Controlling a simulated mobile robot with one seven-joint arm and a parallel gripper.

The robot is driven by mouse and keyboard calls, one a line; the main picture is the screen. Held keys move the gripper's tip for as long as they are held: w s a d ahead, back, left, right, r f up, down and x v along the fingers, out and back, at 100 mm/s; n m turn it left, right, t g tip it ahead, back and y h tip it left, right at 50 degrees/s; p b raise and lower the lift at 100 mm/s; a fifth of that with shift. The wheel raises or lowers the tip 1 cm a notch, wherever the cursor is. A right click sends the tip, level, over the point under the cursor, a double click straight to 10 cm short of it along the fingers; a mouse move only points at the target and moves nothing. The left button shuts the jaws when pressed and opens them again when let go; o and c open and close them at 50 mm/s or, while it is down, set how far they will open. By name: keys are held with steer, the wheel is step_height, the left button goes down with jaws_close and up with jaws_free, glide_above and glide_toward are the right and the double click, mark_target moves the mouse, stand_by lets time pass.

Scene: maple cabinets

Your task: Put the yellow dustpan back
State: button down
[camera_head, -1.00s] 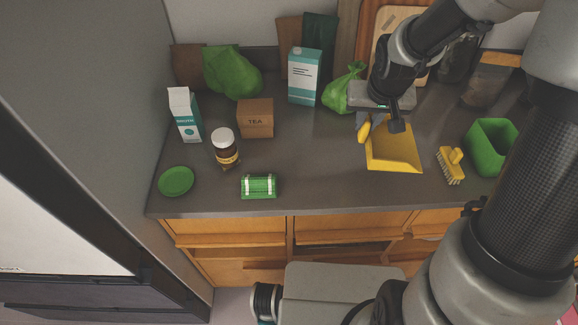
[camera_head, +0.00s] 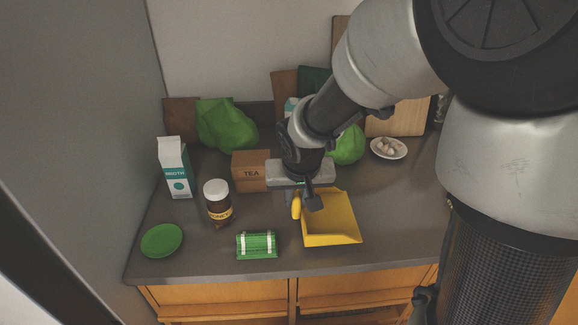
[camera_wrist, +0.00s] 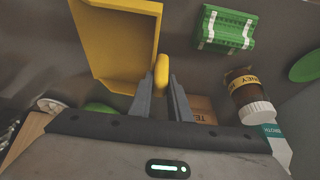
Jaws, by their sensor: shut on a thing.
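The yellow dustpan (camera_head: 332,222) is in the middle of the head view, over the grey counter. My gripper (camera_head: 303,207) is shut on its handle, at the pan's left side. In the wrist view the pan (camera_wrist: 118,38) shows at the upper left, and its handle sits between the two fingertips of my gripper (camera_wrist: 162,84). The pan's open edge points toward the counter's front. I cannot tell whether the pan touches the counter.
A green-and-white bundle (camera_head: 257,245) lies left of the pan. A honey jar (camera_head: 218,204), tea box (camera_head: 250,172), broth carton (camera_head: 175,168) and green plate (camera_head: 162,240) stand further left. A bowl of eggs or similar (camera_head: 388,148) is behind right. Counter right of the pan looks clear.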

steer(key=shift+f, duration=1.2)
steer(key=shift+f+b, duration=0.25)
steer(key=shift+b, duration=0.2)
steer(key=c, duration=1.6)
jaws_free()
steer(key=shift+c, duration=0.2)
steer(key=shift+r, duration=0.1)
